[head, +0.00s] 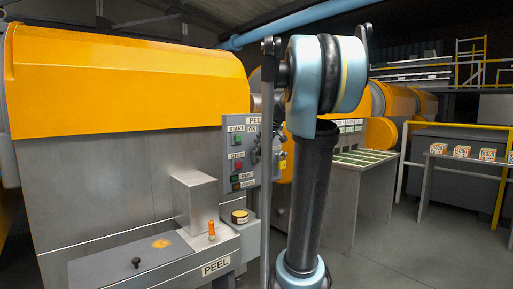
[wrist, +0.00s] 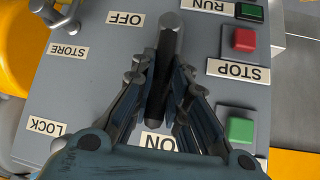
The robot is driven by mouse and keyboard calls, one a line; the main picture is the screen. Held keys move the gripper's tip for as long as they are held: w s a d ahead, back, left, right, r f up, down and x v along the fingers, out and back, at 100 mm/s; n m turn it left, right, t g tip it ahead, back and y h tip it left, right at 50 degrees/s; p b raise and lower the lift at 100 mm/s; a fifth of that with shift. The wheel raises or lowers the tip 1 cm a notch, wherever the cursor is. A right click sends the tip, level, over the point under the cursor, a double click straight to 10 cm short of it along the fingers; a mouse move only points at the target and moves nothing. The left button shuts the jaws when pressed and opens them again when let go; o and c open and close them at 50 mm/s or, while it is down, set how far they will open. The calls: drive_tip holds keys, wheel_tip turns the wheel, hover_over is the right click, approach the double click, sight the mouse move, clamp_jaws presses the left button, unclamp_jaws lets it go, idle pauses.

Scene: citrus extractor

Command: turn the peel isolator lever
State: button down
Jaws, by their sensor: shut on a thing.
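The peel isolator lever (wrist: 171,38) is a dark grey bar on the grey control panel (wrist: 85,85) in the wrist view. It runs nearly up and down in the picture, its rounded end at the top, just right of the OFF label (wrist: 126,18). My gripper (wrist: 160,82) is shut on the lever, with fingers on both sides of it. The ON label (wrist: 158,143) is partly hidden below the fingers. In the head view, the panel (head: 237,184) stands left of my arm, which hides much of its right side; the lever is hard to make out there.
A red STOP button (wrist: 243,40) and a green button (wrist: 240,130) sit close to the right finger. STORE (wrist: 68,50) and LOCK (wrist: 47,127) labels are on the left. Open floor lies at right.

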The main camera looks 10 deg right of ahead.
drive_tip(key=shift+f, duration=0.1)
drive_tip(key=c, duration=1.5)
unclamp_jaws()
drive_tip(key=shift+c, duration=0.2)
drive_tip(key=v, duration=1.2)
drive_tip(key=shift+w+a, duration=0.1)
drive_tip(key=s+a+f+m+g+h, duration=0.1)
drive_tip(key=s+a+f+m+g, duration=0.1)
drive_tip(key=s+f, duration=1.4)
drive_tip(key=s+a+f+m+g+h, duration=0.1)
drive_tip(key=s+f+g, duration=0.3)
drive_tip(key=s+f, duration=1.2)
wheel_tip(320, 180, down, 9)
drive_tip(key=shift+a+r+m+h, duration=0.25)
drive_tip(key=shift+a+m+h, duration=0.15)
drive_tip(key=shift+a+h, duration=0.15)
